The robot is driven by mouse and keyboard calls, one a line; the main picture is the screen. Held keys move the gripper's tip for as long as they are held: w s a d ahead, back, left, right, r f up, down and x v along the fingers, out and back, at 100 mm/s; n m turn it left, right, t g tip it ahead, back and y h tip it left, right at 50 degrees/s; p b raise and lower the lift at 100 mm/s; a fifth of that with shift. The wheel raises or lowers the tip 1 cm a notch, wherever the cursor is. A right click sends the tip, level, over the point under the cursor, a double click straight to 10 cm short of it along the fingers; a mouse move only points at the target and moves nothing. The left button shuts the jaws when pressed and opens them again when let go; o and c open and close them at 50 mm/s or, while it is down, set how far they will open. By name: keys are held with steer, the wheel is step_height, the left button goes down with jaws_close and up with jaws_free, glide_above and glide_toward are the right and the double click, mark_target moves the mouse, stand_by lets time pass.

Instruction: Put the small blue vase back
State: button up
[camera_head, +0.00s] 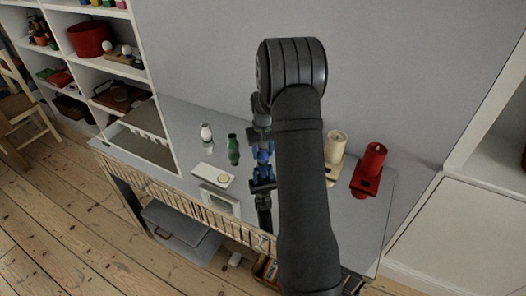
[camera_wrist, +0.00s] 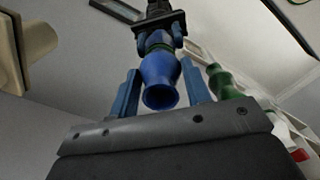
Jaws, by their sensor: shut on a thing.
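The small blue vase (camera_wrist: 160,78) is between the two blue fingers of my gripper (camera_wrist: 160,66), its round mouth facing the wrist camera. My gripper is shut on it. In the head view the blue vase (camera_head: 263,157) is a small patch below my arm, over the glossy table (camera_head: 190,116), largely hidden by gripper parts. A mirrored image of the gripper shows below it in the tabletop. The vase's base looks close to the surface; I cannot tell whether it touches.
A green vase (camera_head: 233,149) and a white vase (camera_head: 206,132) stand left of my gripper. A pale flat device (camera_head: 213,175) lies in front. Shelves (camera_head: 140,75) stand at left.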

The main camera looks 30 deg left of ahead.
steer(key=shift+f, duration=0.15)
steer(key=o, duration=1.1)
step_height(320, 180, up, 12)
steer(key=shift+r, duration=0.15)
step_height(320, 180, down, 12)
steer(key=shift+r, duration=1.65)
